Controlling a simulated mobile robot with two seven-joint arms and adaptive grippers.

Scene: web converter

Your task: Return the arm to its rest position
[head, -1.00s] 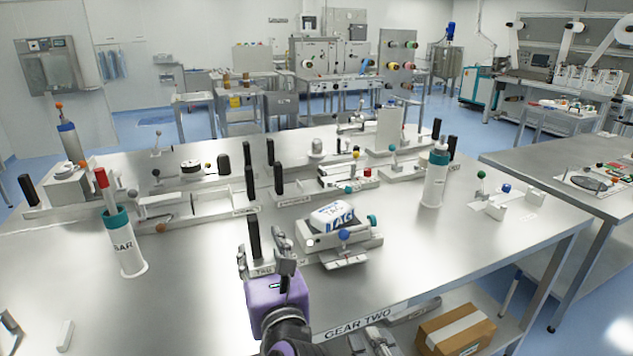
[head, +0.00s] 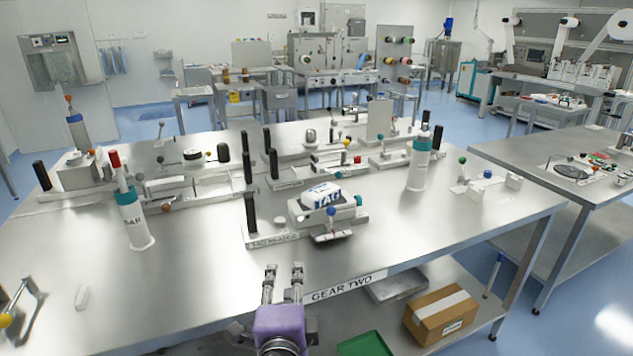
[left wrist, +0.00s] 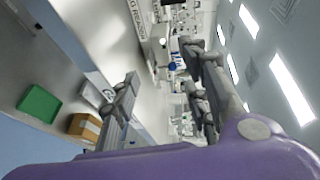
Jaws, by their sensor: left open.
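In the left wrist view the two fingers (left wrist: 165,80) also stand apart and empty. The fixture with the white and blue roll (head: 323,196) stands on the table beyond the gripper, clear of it. My right gripper does not show in either view.
A white bottle with a teal collar (head: 133,220) stands at left, another (head: 418,165) at right. Below the table are a cardboard box (head: 440,314) and a green tray (head: 365,344), also seen in the left wrist view (left wrist: 39,104). The front left tabletop is mostly clear.

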